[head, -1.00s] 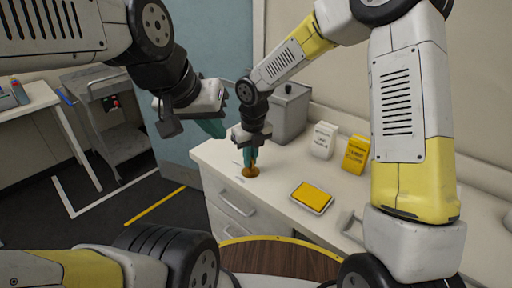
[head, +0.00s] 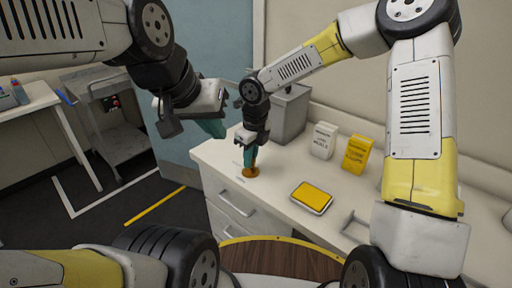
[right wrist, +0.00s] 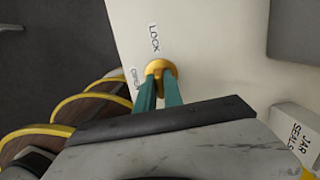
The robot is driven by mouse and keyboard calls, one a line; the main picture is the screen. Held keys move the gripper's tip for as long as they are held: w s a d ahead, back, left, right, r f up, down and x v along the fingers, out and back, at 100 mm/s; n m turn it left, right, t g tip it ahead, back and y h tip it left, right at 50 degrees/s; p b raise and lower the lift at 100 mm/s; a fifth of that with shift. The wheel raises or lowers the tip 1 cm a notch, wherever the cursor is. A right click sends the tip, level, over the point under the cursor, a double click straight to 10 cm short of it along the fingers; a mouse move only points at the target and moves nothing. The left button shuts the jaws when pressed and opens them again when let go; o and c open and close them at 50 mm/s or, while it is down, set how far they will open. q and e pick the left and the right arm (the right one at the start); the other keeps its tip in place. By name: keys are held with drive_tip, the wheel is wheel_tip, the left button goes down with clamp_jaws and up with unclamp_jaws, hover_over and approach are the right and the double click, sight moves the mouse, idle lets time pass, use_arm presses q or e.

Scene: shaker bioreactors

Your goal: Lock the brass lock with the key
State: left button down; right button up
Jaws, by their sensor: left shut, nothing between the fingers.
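The brass lock (head: 250,173) is a small round brass piece on the white counter's left end. It also shows in the right wrist view (right wrist: 161,68), beside a printed LOCK label and a second label, likely OPEN. My right gripper (head: 249,160) points down at the lock. In the right wrist view its teal fingers (right wrist: 160,92) stand on either side of a thin brass part, seemingly the key, and look shut on it. The key is mostly hidden by the fingers. My left gripper (head: 214,130) is shut and empty, above and left of the lock.
A grey bin (head: 290,113) stands behind the lock. A white box (head: 323,141), a yellow box (head: 357,154) and a yellow-topped tray (head: 312,197) are to the right on the counter. A grey cart (head: 112,125) stands at left.

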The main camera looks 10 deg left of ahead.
drive_tip(key=shift+o, duration=1.1)
drive_tip(key=shift+s+d+f, duration=0.1)
drive_tip(key=shift+s+f, duration=0.15)
drive_tip(key=shift+w, duration=0.25)
drive_tip(key=shift+r, duration=0.1)
